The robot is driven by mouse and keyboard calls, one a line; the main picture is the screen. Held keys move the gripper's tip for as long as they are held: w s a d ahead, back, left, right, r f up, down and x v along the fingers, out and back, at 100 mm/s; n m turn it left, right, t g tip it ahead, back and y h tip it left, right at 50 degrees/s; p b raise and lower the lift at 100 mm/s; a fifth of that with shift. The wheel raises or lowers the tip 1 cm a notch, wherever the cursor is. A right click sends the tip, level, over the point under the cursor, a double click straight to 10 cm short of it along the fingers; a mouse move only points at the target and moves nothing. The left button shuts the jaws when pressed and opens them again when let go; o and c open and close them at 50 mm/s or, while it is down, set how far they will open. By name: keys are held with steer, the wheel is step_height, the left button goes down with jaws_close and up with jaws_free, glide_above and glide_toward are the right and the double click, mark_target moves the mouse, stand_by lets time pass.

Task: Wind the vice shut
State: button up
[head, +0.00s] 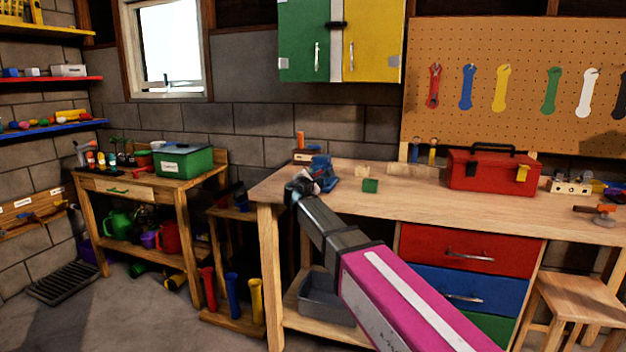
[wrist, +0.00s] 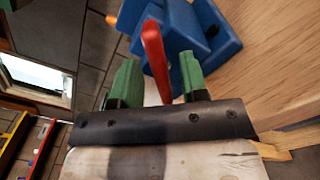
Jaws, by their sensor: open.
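The blue vice (head: 323,168) sits at the left end of the wooden workbench, and it fills the top of the wrist view (wrist: 210,42). Its red handle (wrist: 154,55) points toward my wrist camera. My gripper (wrist: 158,76) is open, with one green finger on each side of the red handle. I see gaps between the handle and the fingers, so it is not clamped. In the head view my gripper (head: 300,187) is at the vice's near left side, and the arm hides part of the vice.
A wooden stool (head: 575,297) stands at the lower right. A low potting table (head: 150,184) stands at the left. Floor is free at the lower left.

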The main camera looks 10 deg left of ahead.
steer(key=shift+w, duration=0.15)
jaws_close()
steer(key=shift+m, duration=0.3)
